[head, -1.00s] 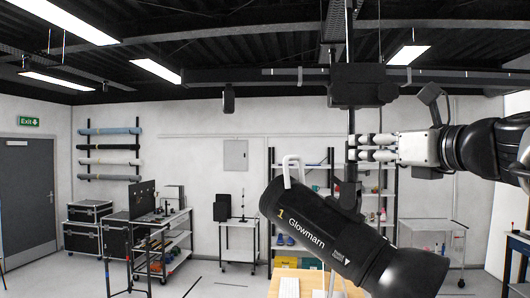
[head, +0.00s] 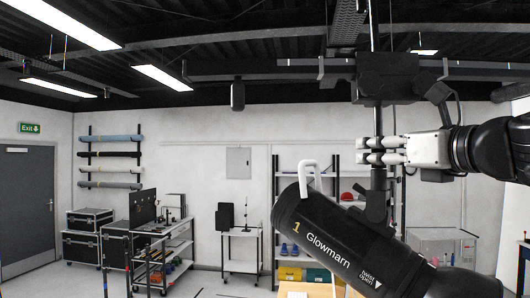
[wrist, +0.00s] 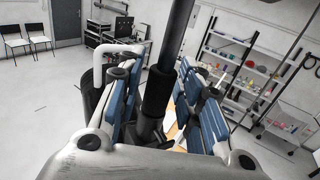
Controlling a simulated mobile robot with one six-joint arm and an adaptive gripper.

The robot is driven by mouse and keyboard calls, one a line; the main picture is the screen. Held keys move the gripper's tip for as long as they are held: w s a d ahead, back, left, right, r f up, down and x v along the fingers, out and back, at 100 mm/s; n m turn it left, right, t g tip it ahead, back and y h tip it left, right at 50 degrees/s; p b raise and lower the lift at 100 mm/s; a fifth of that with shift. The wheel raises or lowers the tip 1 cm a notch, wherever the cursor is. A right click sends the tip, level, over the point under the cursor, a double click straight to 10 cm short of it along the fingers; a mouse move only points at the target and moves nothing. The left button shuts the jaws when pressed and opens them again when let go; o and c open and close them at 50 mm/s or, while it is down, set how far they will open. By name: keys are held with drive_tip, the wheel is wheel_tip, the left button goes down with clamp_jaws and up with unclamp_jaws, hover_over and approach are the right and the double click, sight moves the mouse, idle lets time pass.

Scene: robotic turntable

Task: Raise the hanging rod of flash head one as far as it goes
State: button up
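Flash head one (head: 335,240) is a black cylinder marked "1 Glowmarn", tilted down to the right, with a white handle (head: 311,178) on top. It hangs from a thin dark vertical rod (head: 378,120) below a black box (head: 387,78) on the overhead rail. My gripper (head: 370,150) is at the rod, between the box and the flash head. In the wrist view, its blue-padded fingers (wrist: 160,85) stand on either side of the rod (wrist: 176,35), around a thicker dark sleeve (wrist: 157,92). A narrow gap shows, so the gripper looks open. The near finger hides part of the rod in the head view.
Overhead rails and beams (head: 290,70) run close above. A shelf unit (head: 300,200) stands behind the flash head, and a trolley (head: 165,250) and black cases (head: 85,245) stand at the left. The floor at left centre is clear.

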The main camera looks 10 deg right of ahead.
sight(378, 125)
drive_tip(key=shift+w, duration=0.1)
clamp_jaws()
idle(0.4)
wheel_tip(378, 125, up, 5)
drive_tip(key=p, duration=0.6)
drive_tip(key=shift+w+r, duration=0.1)
drive_tip(key=shift+r, duration=0.1)
drive_tip(key=shift+f, duration=0.1)
drive_tip(key=shift+c, duration=1.1)
unclamp_jaws()
drive_tip(key=shift+f, duration=0.1)
drive_tip(key=o, duration=0.4)
drive_tip(key=shift+s, duration=0.25)
drive_tip(key=shift+o, duration=0.6)
drive_tip(key=shift+w, duration=0.2)
